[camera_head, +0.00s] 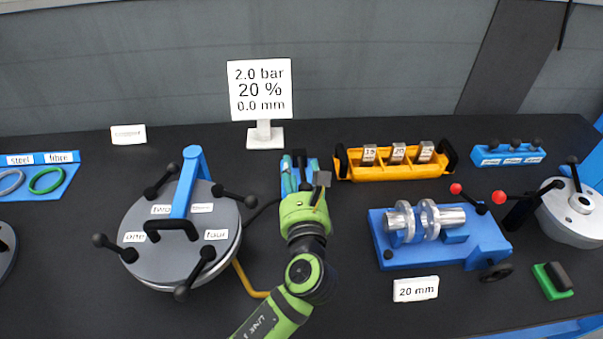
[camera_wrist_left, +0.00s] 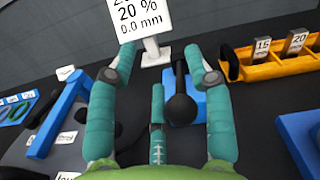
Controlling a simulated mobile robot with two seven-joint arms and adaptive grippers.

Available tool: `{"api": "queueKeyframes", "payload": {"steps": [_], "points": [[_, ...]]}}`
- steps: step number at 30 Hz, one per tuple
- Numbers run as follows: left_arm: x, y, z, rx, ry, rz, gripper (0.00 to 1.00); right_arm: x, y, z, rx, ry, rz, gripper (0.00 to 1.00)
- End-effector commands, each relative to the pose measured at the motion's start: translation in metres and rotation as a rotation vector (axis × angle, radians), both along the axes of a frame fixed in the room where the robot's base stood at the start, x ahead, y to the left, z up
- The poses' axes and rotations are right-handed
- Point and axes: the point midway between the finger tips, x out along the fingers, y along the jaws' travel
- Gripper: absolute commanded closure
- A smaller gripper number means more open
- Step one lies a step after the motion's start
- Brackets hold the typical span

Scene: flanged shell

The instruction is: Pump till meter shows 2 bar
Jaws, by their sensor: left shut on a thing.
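The white meter sign (camera_head: 260,90) reads 2.0 bar, 20 % and 0.0 mm. It stands upright at the back of the table, and its lower part also shows in the left wrist view (camera_wrist_left: 140,18). The blue pump (camera_head: 288,177) stands in front of the sign, mostly hidden by my left gripper. Its black lever with a round knob (camera_wrist_left: 181,108) rises among the teal fingers in the left wrist view. My left gripper (camera_head: 303,172) is shut on this lever; the exact contact is hard to see. My right gripper is not in view.
A grey round shell lid (camera_head: 180,255) with black clamp levers stands left of my left arm. A yellow tray (camera_head: 395,171) holds metal blocks at the back right. A blue fixture (camera_head: 445,252) with a metal flanged part is at the right, behind a 20 mm label (camera_head: 416,289).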

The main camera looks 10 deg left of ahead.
Motion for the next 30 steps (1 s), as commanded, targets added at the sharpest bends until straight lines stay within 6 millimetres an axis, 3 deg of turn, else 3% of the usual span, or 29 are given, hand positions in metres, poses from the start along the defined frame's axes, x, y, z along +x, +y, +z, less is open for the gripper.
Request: {"api": "queueKeyframes", "payload": {"steps": [1, 30], "points": [[0.000, -0.004, 0.007, -0.006, -0.014, -0.011, 0.63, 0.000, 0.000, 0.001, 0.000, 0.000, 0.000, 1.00], [-0.059, -0.013, 0.025, -0.002, 0.002, -0.004, 0.63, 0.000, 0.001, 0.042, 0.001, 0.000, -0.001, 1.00]]}}
